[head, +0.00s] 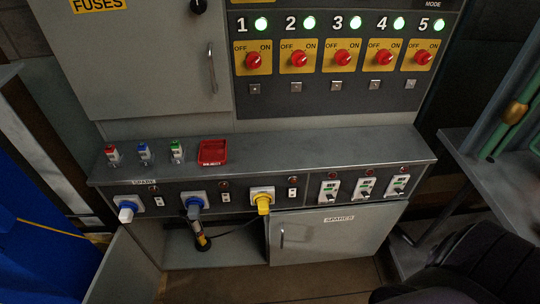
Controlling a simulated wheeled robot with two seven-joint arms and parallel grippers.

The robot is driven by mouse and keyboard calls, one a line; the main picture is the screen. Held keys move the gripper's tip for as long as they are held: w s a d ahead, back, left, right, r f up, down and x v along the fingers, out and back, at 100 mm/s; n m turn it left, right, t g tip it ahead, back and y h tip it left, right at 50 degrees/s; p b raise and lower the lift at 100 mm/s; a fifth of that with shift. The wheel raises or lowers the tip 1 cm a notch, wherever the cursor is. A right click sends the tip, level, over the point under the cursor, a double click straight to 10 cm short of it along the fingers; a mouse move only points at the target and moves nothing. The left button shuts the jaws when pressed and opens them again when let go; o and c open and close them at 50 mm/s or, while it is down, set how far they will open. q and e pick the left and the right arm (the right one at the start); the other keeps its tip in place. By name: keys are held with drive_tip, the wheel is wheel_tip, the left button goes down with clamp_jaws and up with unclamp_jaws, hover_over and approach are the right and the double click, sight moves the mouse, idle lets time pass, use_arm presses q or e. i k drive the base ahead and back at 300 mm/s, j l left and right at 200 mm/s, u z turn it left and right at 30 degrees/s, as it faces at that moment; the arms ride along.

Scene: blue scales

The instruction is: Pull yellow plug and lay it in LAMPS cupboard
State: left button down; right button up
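Neither of my grippers is in view.
A white-and-blue plug (126,211) and a blue plug (194,208) sit left of the yellow one. A dark, yellow-banded object (201,236) hangs before the open cupboard. Small coloured items and a red tray (212,152) stand on the ledge. Red switches (340,58) show green lamps.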

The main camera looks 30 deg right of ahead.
sight(263, 201)
drive_tip(key=z, duration=0.85)
drive_tip(key=k+l, duration=0.05)
